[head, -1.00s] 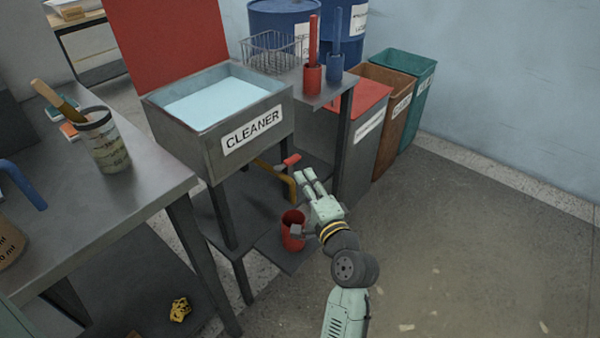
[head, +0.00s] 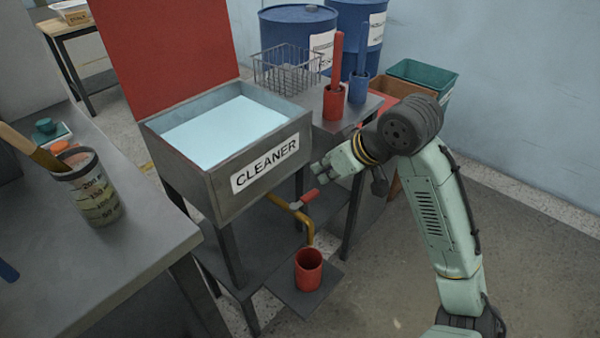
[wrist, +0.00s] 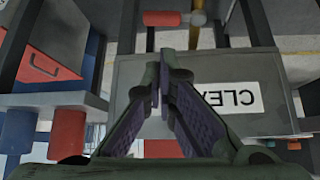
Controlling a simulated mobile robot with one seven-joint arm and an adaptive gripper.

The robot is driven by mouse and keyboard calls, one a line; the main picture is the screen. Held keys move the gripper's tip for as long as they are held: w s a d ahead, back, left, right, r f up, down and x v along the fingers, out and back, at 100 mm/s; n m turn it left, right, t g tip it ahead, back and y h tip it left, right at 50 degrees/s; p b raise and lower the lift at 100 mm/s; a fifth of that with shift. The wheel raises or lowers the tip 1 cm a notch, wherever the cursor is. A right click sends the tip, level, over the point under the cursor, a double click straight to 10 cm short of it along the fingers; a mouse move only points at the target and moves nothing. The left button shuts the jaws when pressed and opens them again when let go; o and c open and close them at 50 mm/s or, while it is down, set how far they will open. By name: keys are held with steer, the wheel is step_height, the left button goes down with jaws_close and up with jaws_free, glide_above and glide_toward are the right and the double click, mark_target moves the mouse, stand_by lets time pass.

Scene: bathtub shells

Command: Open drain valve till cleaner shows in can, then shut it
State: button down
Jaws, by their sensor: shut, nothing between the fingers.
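The drain valve's red handle (head: 304,199) sits on a yellow pipe (head: 289,205) below the grey tank (head: 205,195) labelled CLEANER, which holds pale blue liquid (head: 215,130). The handle (wrist: 165,18) is at the top of the wrist view. The red can (head: 308,270) stands upright under the pipe's down-turned end. No stream shows between them, and I see no liquid in the can's dark inside. My gripper (head: 318,172) is shut and empty, above the handle and close to the tank's front. In the wrist view, its fingers (wrist: 160,85) overlap the tank front.
The can stands on a low dark shelf (head: 320,296). A side shelf at right carries red (head: 334,103) and blue (head: 359,88) holders with upright handles. A wire basket (head: 290,68) is behind the tank. A workbench with a measuring cup (head: 95,190) is at left. Open floor lies at right.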

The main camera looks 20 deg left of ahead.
mark_target(304, 200)
steer(key=x, duration=0.9)
steer(key=shift+a+f, duration=0.2)
steer(key=shift+f, duration=0.15)
